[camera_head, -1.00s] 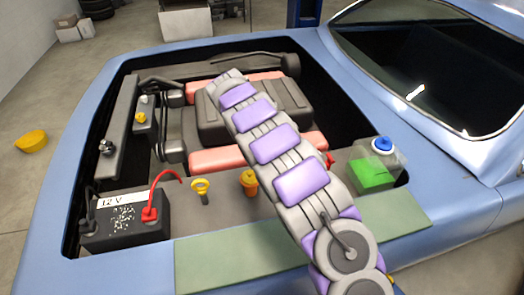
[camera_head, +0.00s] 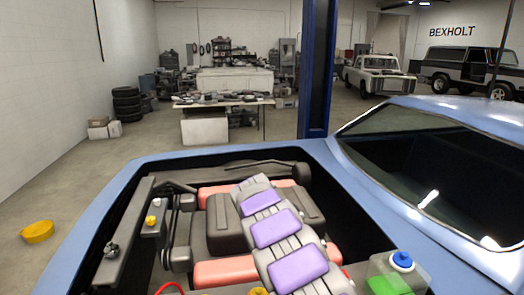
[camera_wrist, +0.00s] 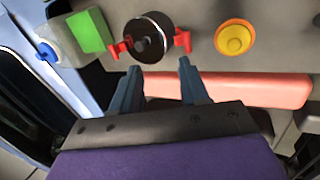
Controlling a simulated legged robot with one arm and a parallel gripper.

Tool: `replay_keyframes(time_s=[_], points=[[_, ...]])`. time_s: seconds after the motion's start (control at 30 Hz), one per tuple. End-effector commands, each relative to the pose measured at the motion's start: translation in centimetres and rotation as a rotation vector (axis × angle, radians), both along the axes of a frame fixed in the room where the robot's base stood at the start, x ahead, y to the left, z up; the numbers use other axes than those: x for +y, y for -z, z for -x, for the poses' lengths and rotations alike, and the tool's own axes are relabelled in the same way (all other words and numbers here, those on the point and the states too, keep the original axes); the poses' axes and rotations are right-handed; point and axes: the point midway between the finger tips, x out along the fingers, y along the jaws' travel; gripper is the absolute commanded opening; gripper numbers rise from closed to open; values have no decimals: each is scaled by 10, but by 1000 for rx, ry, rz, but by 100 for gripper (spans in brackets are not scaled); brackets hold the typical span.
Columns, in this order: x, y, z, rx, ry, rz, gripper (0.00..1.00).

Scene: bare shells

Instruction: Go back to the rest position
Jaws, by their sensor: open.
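My gripper (camera_wrist: 158,72) is open in the wrist view, its two blue-grey fingers apart with nothing between them. Just beyond the fingertips is a dark round part (camera_wrist: 150,30) with red tabs on both sides; I cannot tell how far off it is. My purple and grey arm reaches over the open engine bay in the head view, where the gripper itself is hidden. A reservoir with green fluid and a blue cap (camera_head: 401,261) stands at the bay's right; it also shows in the wrist view (camera_wrist: 93,30).
The blue car body (camera_head: 90,225) surrounds the bay, with the windshield (camera_head: 425,160) at right. A yellow-orange cap (camera_wrist: 235,38) is near the gripper. A yellow bowl (camera_head: 38,232) lies on the floor at left. A blue post (camera_head: 318,70) and a cluttered table (camera_head: 222,101) stand beyond the car.

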Motion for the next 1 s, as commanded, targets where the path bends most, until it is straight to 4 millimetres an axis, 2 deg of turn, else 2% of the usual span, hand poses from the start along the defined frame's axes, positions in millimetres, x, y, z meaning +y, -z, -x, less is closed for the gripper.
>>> replay_keyframes(time_s=[0.03, 0.2, 0.5, 0.7, 1.0], points=[[-12, -11, 10, 1, 20, 3, 44], [-42, -37, 44, 13, 74, 2, 44], [-81, -73, 116, 29, 156, -40, 44], [-97, -85, 171, 51, 196, -85, 44], [-106, -91, 258, 77, 226, -175, 44]])
